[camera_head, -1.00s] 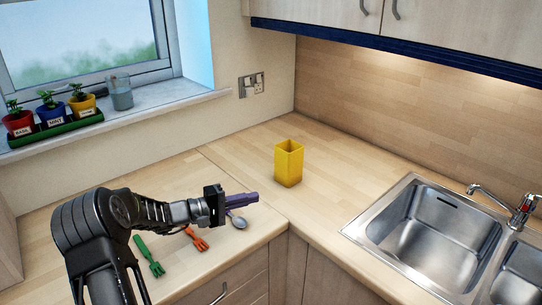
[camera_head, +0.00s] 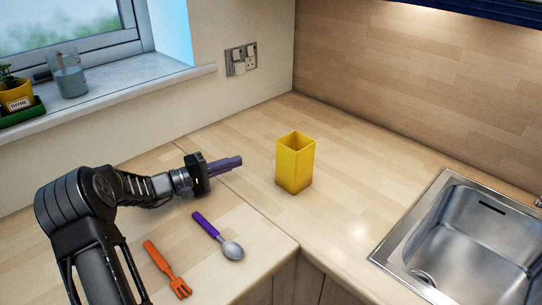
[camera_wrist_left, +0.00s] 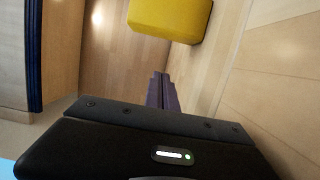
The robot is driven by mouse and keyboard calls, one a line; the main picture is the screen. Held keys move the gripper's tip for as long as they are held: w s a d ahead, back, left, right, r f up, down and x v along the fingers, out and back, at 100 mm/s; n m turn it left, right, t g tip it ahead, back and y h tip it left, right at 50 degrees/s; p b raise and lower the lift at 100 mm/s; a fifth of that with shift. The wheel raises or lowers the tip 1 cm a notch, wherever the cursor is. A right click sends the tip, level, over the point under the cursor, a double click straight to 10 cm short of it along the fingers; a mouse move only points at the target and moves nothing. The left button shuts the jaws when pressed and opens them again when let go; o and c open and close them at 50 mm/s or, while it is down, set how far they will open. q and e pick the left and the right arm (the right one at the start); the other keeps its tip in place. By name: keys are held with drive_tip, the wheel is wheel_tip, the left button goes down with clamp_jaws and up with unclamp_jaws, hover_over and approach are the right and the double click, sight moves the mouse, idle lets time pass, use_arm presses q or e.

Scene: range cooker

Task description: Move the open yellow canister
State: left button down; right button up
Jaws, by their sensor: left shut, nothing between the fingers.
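The open yellow canister (camera_head: 295,165) stands upright on the wooden counter near the corner, its square top open. It also shows at the top of the left wrist view (camera_wrist_left: 172,16), cut off by the frame edge. My left gripper (camera_head: 240,160) is shut and empty, pointing right towards the canister, with a gap between its fingertips and the canister. Its closed fingers also show in the left wrist view (camera_wrist_left: 161,88). My right gripper is not in view.
A purple-handled spoon (camera_head: 219,236) and an orange fork (camera_head: 167,270) lie on the counter in front of my left arm. A steel sink (camera_head: 470,240) is at the right. A glass jar (camera_head: 68,75) and a yellow plant pot (camera_head: 17,97) stand on the windowsill. Counter around the canister is clear.

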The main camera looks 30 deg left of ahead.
use_arm(q)
drive_tip(key=shift+s+r, duration=0.1)
drive_tip(key=shift+w, duration=0.2)
drive_tip(key=p+x, duration=0.3)
drive_tip(key=x, duration=0.6)
drive_tip(key=shift+d+r, duration=0.1)
drive_tip(key=shift+d, duration=0.05)
drive_tip(key=d+p, duration=0.1)
drive_tip(key=d, duration=0.2)
drive_tip(key=shift+s+p, duration=0.2)
drive_tip(key=shift+p, duration=0.15)
drive_tip(key=shift+s+d, duration=0.15)
drive_tip(key=shift+d, duration=0.4)
